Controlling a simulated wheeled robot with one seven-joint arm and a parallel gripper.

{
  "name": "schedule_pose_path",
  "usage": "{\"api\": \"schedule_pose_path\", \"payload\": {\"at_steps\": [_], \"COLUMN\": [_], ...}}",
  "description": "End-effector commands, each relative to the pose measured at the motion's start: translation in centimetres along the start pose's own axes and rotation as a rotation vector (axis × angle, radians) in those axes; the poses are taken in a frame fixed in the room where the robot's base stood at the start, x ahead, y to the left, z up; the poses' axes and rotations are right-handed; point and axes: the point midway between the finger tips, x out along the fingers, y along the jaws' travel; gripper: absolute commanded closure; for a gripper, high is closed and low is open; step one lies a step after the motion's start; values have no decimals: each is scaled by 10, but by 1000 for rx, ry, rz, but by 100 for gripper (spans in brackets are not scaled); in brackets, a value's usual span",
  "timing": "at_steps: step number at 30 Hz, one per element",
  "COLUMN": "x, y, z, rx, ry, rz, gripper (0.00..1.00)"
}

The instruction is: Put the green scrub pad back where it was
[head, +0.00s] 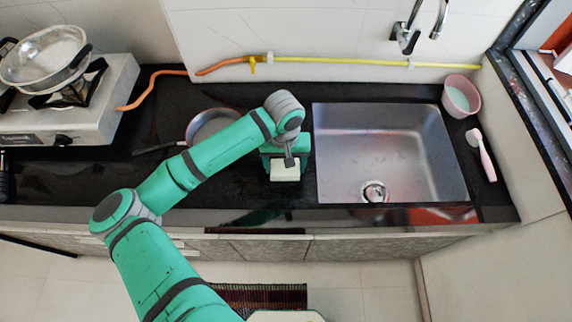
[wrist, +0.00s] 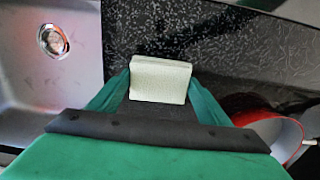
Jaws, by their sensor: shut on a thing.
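The green scrub pad (wrist: 160,80) looks like a pale, whitish-green block. It sits between the two green fingers of my gripper (wrist: 160,92) in the wrist view, and they are shut on it. In the head view the pad (head: 285,171) shows below my gripper (head: 284,158), over the black counter just left of the sink. I cannot tell whether the pad touches the counter or hangs a little above it.
The steel sink (head: 390,135) is right of my gripper. A pan (head: 208,122) lies to the left, partly behind my arm. A stove (head: 75,105) is at the left.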

Motion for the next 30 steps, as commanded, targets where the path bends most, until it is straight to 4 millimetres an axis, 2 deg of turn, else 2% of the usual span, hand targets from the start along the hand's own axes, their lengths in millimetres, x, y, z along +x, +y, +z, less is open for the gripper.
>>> {"api": "schedule_pose_path", "payload": {"at_steps": [11,12,14,25,30], "x": [4,4,4,1,-17], "y": [0,0,0,0,0], "z": [0,0,0,0,-1], "rx": [0,0,0,1,3], "ry": [0,0,0,0,3], "rz": [-1,0,1,1,-2], "gripper": [50,24,10,10,10]}}
